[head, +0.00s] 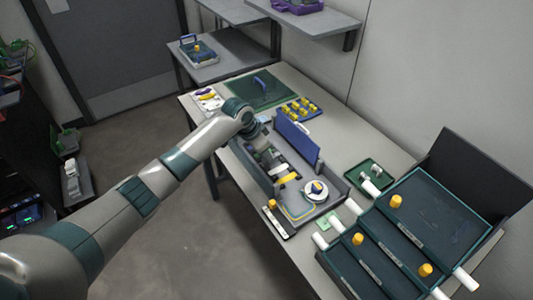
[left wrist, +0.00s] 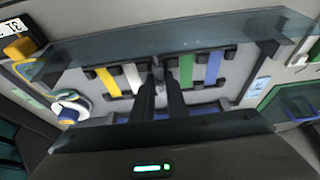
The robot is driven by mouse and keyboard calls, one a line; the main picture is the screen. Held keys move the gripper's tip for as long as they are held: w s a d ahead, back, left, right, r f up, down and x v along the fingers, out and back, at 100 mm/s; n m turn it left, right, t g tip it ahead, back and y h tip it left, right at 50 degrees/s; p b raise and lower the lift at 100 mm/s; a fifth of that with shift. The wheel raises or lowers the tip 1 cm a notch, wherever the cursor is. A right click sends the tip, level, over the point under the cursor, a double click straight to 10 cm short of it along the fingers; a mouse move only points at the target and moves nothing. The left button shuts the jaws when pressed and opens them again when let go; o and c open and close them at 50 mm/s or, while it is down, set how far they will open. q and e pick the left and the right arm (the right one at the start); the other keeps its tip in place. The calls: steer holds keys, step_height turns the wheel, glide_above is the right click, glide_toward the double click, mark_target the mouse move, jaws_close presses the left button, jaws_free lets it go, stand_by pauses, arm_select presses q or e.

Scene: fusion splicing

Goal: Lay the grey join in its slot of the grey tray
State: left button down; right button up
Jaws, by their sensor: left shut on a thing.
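The grey tray (head: 338,188) stands on the table, with coloured strips lying across its slots. In the left wrist view these are a yellow strip (left wrist: 107,82), a white strip (left wrist: 132,78), a green strip (left wrist: 186,70) and a blue strip (left wrist: 213,68). My left gripper (left wrist: 160,84) is over the slot row, between the white and green strips. It is shut on the grey join (left wrist: 159,72), which is mostly hidden by the fingers. Whether the join touches the slot cannot be told. In the head view my left gripper (head: 262,150) hides part of the tray. My right gripper is out of view.
A blue panel (head: 297,138) stands upright along the tray's far side. A round white spool (head: 316,191) sits at the tray's near end. A small green tray (head: 370,180) and a large dark green case (head: 425,225) stand to the right. Yellow pieces (head: 300,108) stand behind.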

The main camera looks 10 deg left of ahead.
arm_select(q)
steer(key=shift+f, duration=0.25)
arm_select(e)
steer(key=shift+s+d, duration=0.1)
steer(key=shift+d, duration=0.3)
arm_select(q)
steer(key=c, duration=1.7)
jaws_free()
steer(key=shift+c, duration=0.2)
steer(key=shift+r, duration=0.1)
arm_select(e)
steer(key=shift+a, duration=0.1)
